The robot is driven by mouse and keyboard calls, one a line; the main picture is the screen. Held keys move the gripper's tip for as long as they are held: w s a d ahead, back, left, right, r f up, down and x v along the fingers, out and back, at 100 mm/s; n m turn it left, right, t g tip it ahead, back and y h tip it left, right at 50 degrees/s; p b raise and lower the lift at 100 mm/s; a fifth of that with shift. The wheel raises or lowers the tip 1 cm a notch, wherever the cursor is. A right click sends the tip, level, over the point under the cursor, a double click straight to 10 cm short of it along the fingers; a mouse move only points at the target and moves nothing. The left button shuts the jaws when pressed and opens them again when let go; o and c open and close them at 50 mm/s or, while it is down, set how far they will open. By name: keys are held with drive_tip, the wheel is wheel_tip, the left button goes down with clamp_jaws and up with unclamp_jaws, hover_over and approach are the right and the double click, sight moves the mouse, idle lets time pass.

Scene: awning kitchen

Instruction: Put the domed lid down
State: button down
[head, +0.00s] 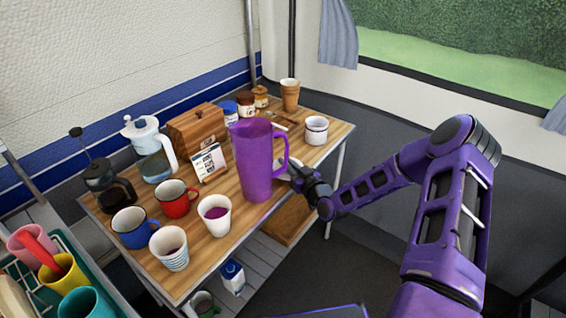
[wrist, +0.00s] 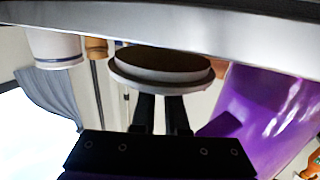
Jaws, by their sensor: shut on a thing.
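The domed lid (wrist: 160,68) shows in the wrist view as a round, pale-rimmed piece with a dark brown face, right at the fingertips. My gripper (wrist: 162,100) is shut on it. In the head view my gripper (head: 302,176) is at the table's right edge, just right of the tall purple pitcher (head: 254,165). There the lid is mostly hidden by the pitcher and my gripper. The pitcher also stands close beside the lid in the wrist view (wrist: 268,105). I cannot tell whether the lid touches the table (head: 323,157).
A white mug (head: 316,131) and stacked brown cups (head: 290,95) stand behind my gripper. Red (head: 175,200), blue (head: 131,229) and white (head: 215,216) cups stand toward the front left. A wooden box (head: 196,130) and jars line the back. Some bare table lies between pitcher and white mug.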

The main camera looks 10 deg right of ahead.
drive_tip(key=shift+w+a+f, duration=0.3)
drive_tip(key=shift+w+f, duration=0.05)
drive_tip(key=shift+w, duration=0.25)
drive_tip(key=shift+w+a+f, duration=0.25)
drive_tip(key=shift+w+f, duration=0.1)
drive_tip(key=shift+w, duration=0.25)
drive_tip(key=shift+f, duration=0.1)
drive_tip(key=shift+f+b, duration=0.15)
drive_tip(key=shift+b, duration=0.15)
drive_tip(key=c, duration=0.9)
unclamp_jaws()
drive_tip(key=shift+r+p, duration=0.35)
drive_tip(key=shift+p, duration=0.05)
drive_tip(key=v, duration=1.2)
drive_tip(key=shift+f, duration=0.1)
